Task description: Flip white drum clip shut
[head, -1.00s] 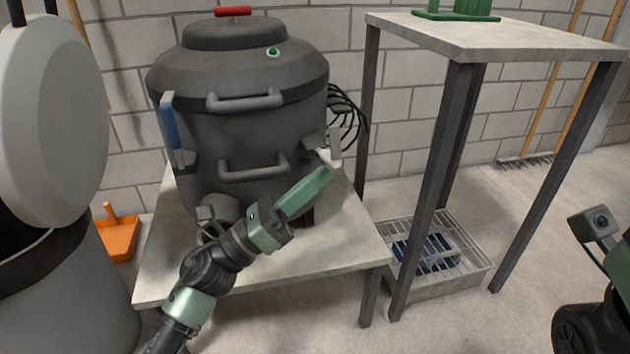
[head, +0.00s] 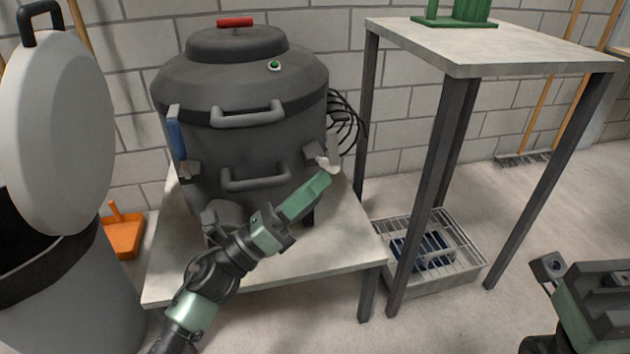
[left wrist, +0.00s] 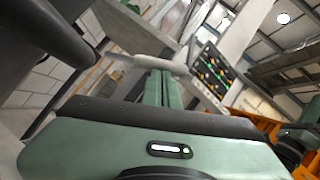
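The dark grey drum (head: 240,147) stands on a low table. Its white clip (head: 328,164) is on the drum's right side, by a small grey bracket. My left gripper (head: 322,182) points up and right, its fingertips just below the white clip. In the left wrist view its green fingers (left wrist: 160,78) are together, with nothing seen between them. A pale bar, probably the white clip (left wrist: 142,62), lies across just beyond the tips; I cannot tell whether they touch. My right gripper's body (head: 597,306) shows at the lower right edge; its fingers are not visible.
A blue clip (head: 173,132) is on the drum's left side. Handles stick out from the drum's front. Black cables (head: 345,120) hang behind its right side. A taller table (head: 490,55) stands to the right, a white bin (head: 75,290) to the left.

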